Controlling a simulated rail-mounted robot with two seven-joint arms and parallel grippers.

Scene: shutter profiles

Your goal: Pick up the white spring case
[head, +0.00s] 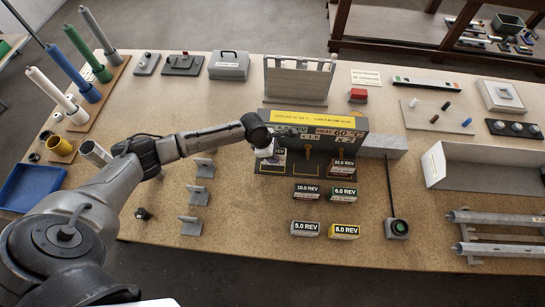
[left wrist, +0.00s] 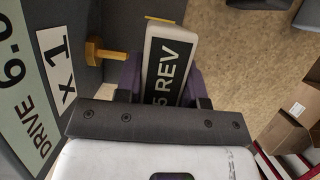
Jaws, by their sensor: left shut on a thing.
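My left gripper (head: 268,157) is at the left front of the dark winding machine (head: 345,148). In the left wrist view its purple fingers (left wrist: 162,85) are shut on a white-edged spring case (left wrist: 165,62) with a dark label. The label reads "5 REV"; its start is hidden by the gripper. In the head view the gripper hides most of this case. I cannot tell whether the case still touches the surface below. My right gripper is not in view.
Other labelled cases stand nearby: 12.5 REV (head: 342,168), 10.0 REV (head: 307,192), 6.0 REV (head: 342,194), 5.0 REV (head: 305,229) and 8.0 REV (head: 344,231). A brass peg (left wrist: 105,52) juts from the machine beside the held case. Grey brackets (head: 198,195) stand left.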

